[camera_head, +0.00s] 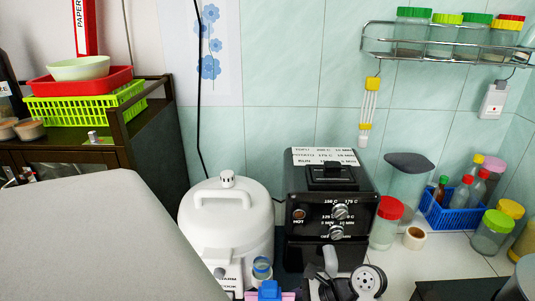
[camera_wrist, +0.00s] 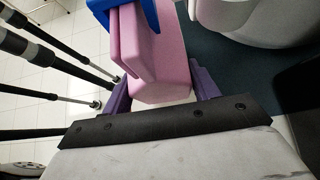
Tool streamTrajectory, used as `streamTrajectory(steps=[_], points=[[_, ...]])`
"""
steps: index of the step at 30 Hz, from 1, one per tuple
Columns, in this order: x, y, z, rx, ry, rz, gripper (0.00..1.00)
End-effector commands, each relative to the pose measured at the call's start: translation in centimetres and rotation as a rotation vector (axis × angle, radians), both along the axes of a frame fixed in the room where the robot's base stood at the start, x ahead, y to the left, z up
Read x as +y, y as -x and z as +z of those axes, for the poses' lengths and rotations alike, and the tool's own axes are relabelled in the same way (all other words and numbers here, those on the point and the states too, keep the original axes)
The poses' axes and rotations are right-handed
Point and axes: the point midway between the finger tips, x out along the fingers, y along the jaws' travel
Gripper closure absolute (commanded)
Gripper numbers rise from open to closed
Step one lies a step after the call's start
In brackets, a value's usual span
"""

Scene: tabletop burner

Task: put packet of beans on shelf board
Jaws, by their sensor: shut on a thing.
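My gripper (camera_wrist: 162,88) shows in the wrist view with its purple fingers on both sides of a pink block-like thing (camera_wrist: 158,75) with a blue part (camera_wrist: 150,14) at its top. The gripper is shut on this pink thing, which I take for the packet of beans; no label shows. A blue and pink thing (camera_head: 268,291) at the bottom edge of the head view looks like the same thing, largely cut off. A dark wooden shelf unit (camera_head: 60,156) stands at the left; I cannot tell if its top is the shelf board.
A white cooker (camera_head: 228,232) and a black oven (camera_head: 329,205) stand at the back. A red tray (camera_head: 82,82) and green basket (camera_head: 75,108) sit on the wooden unit. A wire rack (camera_head: 440,52) holds several jars. A blue basket (camera_head: 453,217) holds bottles at the right.

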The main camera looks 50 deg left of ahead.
Motion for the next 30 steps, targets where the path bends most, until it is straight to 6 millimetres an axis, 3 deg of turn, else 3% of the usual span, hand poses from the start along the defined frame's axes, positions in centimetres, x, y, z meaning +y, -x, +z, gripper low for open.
streamTrajectory(steps=[18, 30], points=[[0.0, 0.0, 3.1, 0.000, 0.000, 0.001, 0.86], [0.0, 0.0, 3.1, 0.000, -0.001, 0.001, 0.86]])
